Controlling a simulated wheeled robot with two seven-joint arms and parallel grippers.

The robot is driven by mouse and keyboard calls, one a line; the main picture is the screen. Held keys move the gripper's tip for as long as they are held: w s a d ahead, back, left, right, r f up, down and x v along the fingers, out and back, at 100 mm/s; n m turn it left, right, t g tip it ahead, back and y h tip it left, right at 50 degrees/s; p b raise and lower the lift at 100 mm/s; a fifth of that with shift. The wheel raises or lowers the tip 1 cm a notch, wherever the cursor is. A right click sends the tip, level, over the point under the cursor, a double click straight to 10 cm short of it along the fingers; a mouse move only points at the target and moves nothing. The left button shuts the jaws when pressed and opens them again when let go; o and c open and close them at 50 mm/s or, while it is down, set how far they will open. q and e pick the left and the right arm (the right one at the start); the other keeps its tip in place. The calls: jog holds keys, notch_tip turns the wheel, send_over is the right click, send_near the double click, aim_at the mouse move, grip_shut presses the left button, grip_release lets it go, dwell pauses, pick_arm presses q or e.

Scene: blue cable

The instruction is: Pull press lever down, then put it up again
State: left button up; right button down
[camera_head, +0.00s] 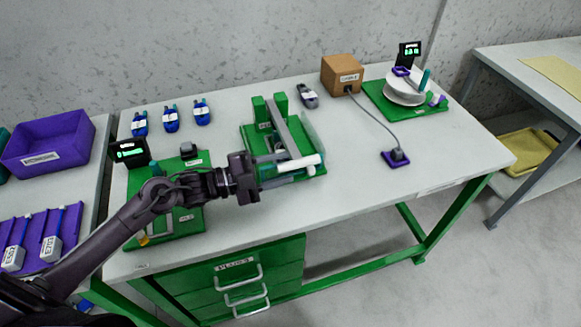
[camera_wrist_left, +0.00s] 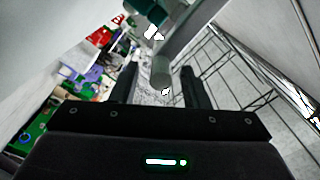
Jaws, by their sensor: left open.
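The press (camera_head: 258,140) stands on a green base near the middle of the table, with green posts at its back. Its grey lever (camera_head: 286,135) runs forward from the posts to a white bar handle (camera_head: 300,164) at the front. My left gripper (camera_head: 272,170) is open at the left end of this handle. In the left wrist view a round grey handle end (camera_wrist_left: 161,73) appears between the two open fingers (camera_wrist_left: 158,88). I cannot tell whether the fingers touch it. My right gripper is not in view.
A green fixture with a small display (camera_head: 130,151) stands left, under my left arm. Blue devices (camera_head: 170,119) line the back. A brown box (camera_head: 341,74) has a cable to a purple block (camera_head: 395,158). A spool (camera_head: 404,88) stands back right. The front right table is clear.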

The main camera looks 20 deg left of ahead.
aim_at(291, 166)
pick_arm(q)
jog(key=shift+x, duration=1.5)
jog(key=shift+f, duration=0.1)
grip_shut()
